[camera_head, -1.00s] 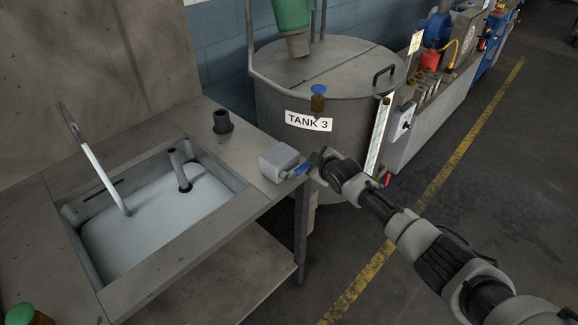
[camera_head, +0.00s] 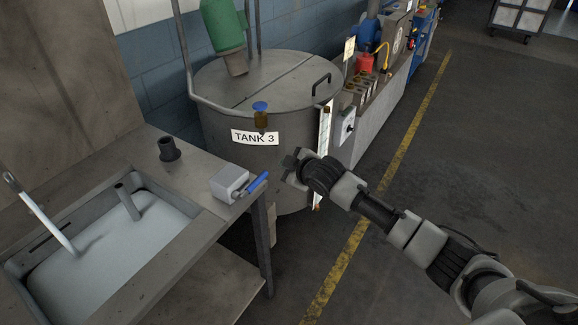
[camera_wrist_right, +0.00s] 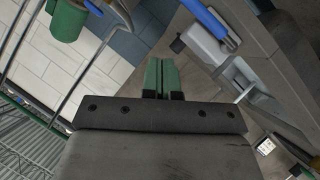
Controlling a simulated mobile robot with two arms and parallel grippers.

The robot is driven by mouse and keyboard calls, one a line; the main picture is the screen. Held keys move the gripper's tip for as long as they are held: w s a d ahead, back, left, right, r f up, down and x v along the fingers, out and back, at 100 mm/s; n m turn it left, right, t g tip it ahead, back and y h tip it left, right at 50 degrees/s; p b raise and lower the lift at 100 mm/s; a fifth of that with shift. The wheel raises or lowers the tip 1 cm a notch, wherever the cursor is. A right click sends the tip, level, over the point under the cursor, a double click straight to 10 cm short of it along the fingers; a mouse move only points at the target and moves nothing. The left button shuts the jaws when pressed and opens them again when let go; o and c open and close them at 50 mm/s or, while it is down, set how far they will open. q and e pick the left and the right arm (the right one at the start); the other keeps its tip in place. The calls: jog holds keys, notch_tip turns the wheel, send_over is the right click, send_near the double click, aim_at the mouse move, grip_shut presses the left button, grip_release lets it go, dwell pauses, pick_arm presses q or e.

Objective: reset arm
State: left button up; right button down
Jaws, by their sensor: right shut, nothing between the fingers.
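My right arm comes in from the lower right in the head view. Its gripper (camera_head: 291,162) hangs in the air in front of the tank labelled TANK 3 (camera_head: 222,97). The gripper is to the right of a grey box with a blue lever (camera_head: 258,182) at the bench corner, and apart from it. In the right wrist view the green fingers of the right gripper (camera_wrist_right: 161,66) are together with nothing between them. The box (camera_wrist_right: 203,45) and blue lever also show there. My left gripper is not in view.
A bench with a sink (camera_head: 97,262) fills the lower left. A dark cup-like piece (camera_head: 169,149) stands on the bench. Machines with a red container (camera_head: 365,63) line the back. The floor right of the yellow line (camera_head: 385,180) is largely clear, apart from my arm.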

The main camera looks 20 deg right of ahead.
jog(key=shift+s+d+r, duration=0.15)
dwell(0.4)
jog(key=s+d+f+m+g+h, duration=0.1)
jog(key=s+d+f+m+g, duration=0.1)
jog(key=s+f, duration=0.75)
jog(key=s+d+f+m+g+h+b, duration=0.15)
jog(key=s+f, duration=0.25)
jog(key=f, duration=1.1)
jog(key=s+d+f+m+g, duration=0.15)
jog(key=s+f, duration=0.45)
jog(key=f, duration=0.6)
jog(key=s+a+f+m+g, duration=0.1)
jog(key=s+f, duration=0.4)
jog(key=s, duration=0.7)
jog(key=s+a+f+m+g, duration=0.1)
jog(key=s+f+g, duration=0.2)
jog(key=s, duration=1)
jog(key=s+a+f+m+g, duration=0.1)
jog(key=s+f+m+g, duration=0.1)
jog(key=s+f, duration=0.5)
jog(key=s+h, duration=0.1)
jog(key=s, duration=0.5)
jog(key=shift+f+b, duration=0.35)
jog(key=shift+f, duration=0.05)
